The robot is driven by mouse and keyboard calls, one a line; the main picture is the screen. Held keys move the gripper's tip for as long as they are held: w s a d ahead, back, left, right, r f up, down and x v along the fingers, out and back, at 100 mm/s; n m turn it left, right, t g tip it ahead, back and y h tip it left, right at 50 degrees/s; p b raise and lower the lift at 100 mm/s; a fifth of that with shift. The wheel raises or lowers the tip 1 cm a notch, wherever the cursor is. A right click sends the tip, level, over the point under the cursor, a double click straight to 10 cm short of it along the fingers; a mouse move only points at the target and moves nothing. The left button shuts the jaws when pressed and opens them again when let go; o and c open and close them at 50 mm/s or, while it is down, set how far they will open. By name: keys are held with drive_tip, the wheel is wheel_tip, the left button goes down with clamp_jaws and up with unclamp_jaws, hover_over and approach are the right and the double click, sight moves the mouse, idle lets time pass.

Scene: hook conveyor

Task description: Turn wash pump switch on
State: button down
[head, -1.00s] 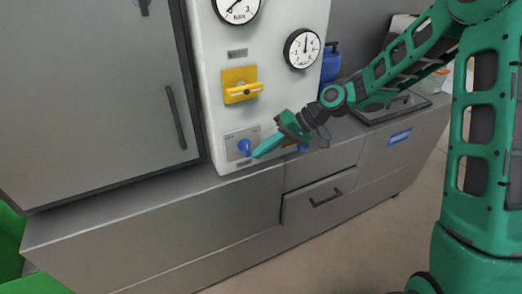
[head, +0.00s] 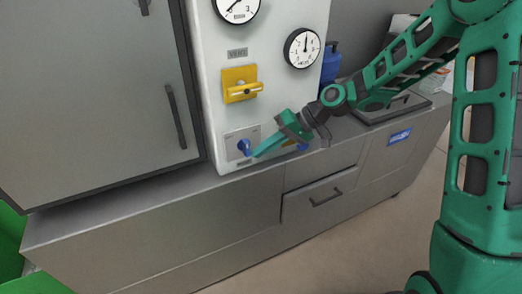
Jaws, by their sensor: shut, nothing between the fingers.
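A blue rotary switch knob (head: 243,147) sits on a small grey plate low on the white control panel (head: 218,85). The plate's label is too small to read, so I cannot tell whether this is the wash pump switch. My gripper (head: 256,153) is shut and empty, with its teal fingertips at the right side of the blue knob. I cannot tell if they touch it. A second blue part (head: 303,147) shows partly behind my wrist; the rest of it is hidden.
A yellow handle on a yellow plate (head: 240,84) is above the blue knob. Two round gauges (head: 302,48) are higher on the panel. A grey cabinet door (head: 95,95) stands left. The grey counter (head: 110,205) is clear in front.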

drive_tip(key=d+r, duration=0.1)
drive_tip(key=d, duration=0.3)
drive_tip(key=w+d+r, duration=0.1)
drive_tip(key=d+r, duration=0.1)
drive_tip(key=d, duration=0.2)
drive_tip(key=w+d+r, duration=0.1)
drive_tip(key=d+r, duration=0.1)
drive_tip(key=d, duration=0.2)
drive_tip(key=shift+d+r, duration=0.1)
drive_tip(key=shift+r, duration=0.05)
drive_tip(key=shift+s+a+r+h, duration=0.15)
drive_tip(key=shift+a+r+h, duration=0.15)
drive_tip(key=shift+a, duration=0.15)
drive_tip(key=shift+s+a+r+n+t+h, duration=0.25)
drive_tip(key=shift+s+a+r+t+h, duration=0.15)
drive_tip(key=shift+r, duration=0.4)
drive_tip(key=shift+s+a+r+n+t+h, duration=0.25)
drive_tip(key=shift+a+r+h, duration=0.2)
drive_tip(key=shift+r, duration=0.4)
drive_tip(key=shift+s+a+r+n+t+h, duration=0.3)
drive_tip(key=shift+a+r, duration=0.2)
drive_tip(key=shift+r, duration=0.3)
drive_tip(key=shift+f, duration=0.1)
